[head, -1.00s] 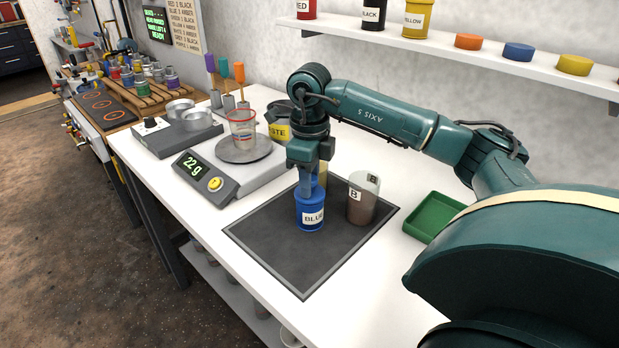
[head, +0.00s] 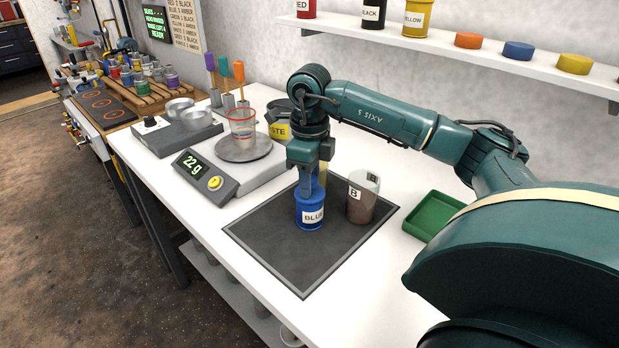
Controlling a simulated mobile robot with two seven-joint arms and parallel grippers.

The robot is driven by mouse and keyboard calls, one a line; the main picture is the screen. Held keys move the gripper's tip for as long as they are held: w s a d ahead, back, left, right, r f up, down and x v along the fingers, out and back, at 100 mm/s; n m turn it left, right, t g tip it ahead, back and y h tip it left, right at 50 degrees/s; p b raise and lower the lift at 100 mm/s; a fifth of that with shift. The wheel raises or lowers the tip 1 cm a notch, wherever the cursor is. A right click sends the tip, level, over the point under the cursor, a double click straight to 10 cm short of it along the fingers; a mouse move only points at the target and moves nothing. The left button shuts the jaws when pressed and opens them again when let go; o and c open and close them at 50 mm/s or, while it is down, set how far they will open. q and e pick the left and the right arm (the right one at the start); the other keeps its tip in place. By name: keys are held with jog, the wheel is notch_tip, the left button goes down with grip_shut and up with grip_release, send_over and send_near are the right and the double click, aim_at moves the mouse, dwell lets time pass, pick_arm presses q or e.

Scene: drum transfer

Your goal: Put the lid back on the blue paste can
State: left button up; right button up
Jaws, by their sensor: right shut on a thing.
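The blue paste can (head: 310,213), labelled BLUE, stands upright on the dark mat (head: 270,248). My right gripper (head: 308,186) points straight down over the can's top, its fingers shut on a blue lid (head: 317,186) at the can's mouth. The fingers hide most of the lid, so I cannot tell whether it sits fully flush on the rim. My left gripper is not in view.
A cup marked B (head: 362,198) with brown contents stands close right of the can, and a yellowish thing is partly hidden behind the gripper. A scale (head: 230,170) with a beaker stands left. A green tray (head: 432,217) lies right. The mat's front is clear.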

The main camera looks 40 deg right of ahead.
jog(key=o, duration=1.5)
jog(key=shift+r, duration=0.15)
jog(key=shift+r+p, duration=2.8)
jog(key=shift+r, duration=0.6)
grip_shut()
jog(key=shift+f, duration=0.2)
